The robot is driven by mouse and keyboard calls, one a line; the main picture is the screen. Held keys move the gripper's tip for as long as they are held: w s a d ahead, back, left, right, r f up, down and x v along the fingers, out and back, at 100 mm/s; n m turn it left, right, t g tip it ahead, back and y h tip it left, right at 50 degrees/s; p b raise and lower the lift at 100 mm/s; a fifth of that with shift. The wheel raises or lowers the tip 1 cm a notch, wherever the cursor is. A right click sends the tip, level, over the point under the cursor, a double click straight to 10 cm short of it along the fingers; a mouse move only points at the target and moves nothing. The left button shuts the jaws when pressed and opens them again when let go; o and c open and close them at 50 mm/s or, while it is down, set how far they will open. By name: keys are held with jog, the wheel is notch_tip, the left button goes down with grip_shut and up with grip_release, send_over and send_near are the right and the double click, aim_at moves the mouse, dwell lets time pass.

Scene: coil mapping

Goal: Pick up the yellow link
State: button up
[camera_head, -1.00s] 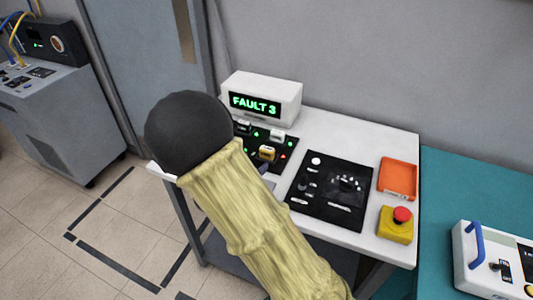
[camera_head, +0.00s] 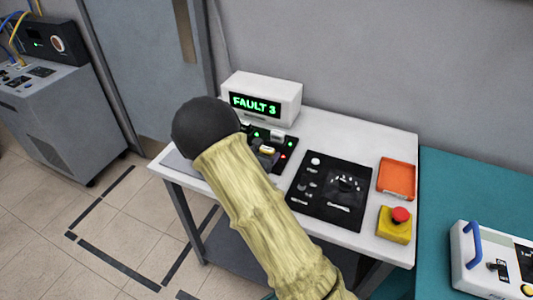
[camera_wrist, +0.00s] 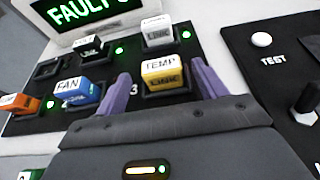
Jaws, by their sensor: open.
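The yellow link (camera_wrist: 162,74), with a white top marked TEMP, sits in a socket of the black panel (camera_wrist: 198,62) in the wrist view. It also shows as a small yellow block in the head view (camera_head: 267,150). My gripper (camera_wrist: 160,85) is open, with one purple finger to the left of the yellow link and one to its right. I cannot tell whether the fingers touch it. In the head view my arm's black end hides part of the panel.
A blue FAN link (camera_wrist: 78,93), an orange link (camera_wrist: 18,103), a white link (camera_wrist: 158,34) and a black link (camera_wrist: 92,47) sit nearby. A FAULT 3 display (camera_head: 256,104) stands behind. An orange tray (camera_head: 397,178) and a red button (camera_head: 401,214) are at right.

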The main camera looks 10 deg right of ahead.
aim_at(267, 149)
jog(key=p+x, duration=0.1)
jog(key=x, duration=0.4)
dwell(0.4)
jog(key=c, duration=1.1)
jog(key=shift+r, duration=0.5)
jog(key=shift+s+a+r+b, duration=0.1)
jog(key=shift+r+b, duration=0.1)
jog(key=shift+r, duration=0.4)
jog(key=shift+s+a+r+b, duration=0.1)
jog(key=shift+r+b, duration=0.1)
jog(key=shift+r, duration=0.45)
jog(key=s+a, duration=0.3)
jog(key=s, duration=0.1)
jog(key=s+a+b, duration=0.1)
jog(key=s+a, duration=0.2)
jog(key=s, duration=0.2)
jog(key=s+a+b, duration=0.1)
jog(key=s+a, duration=0.3)
jog(key=s, duration=0.1)
jog(key=shift+s, duration=0.1)
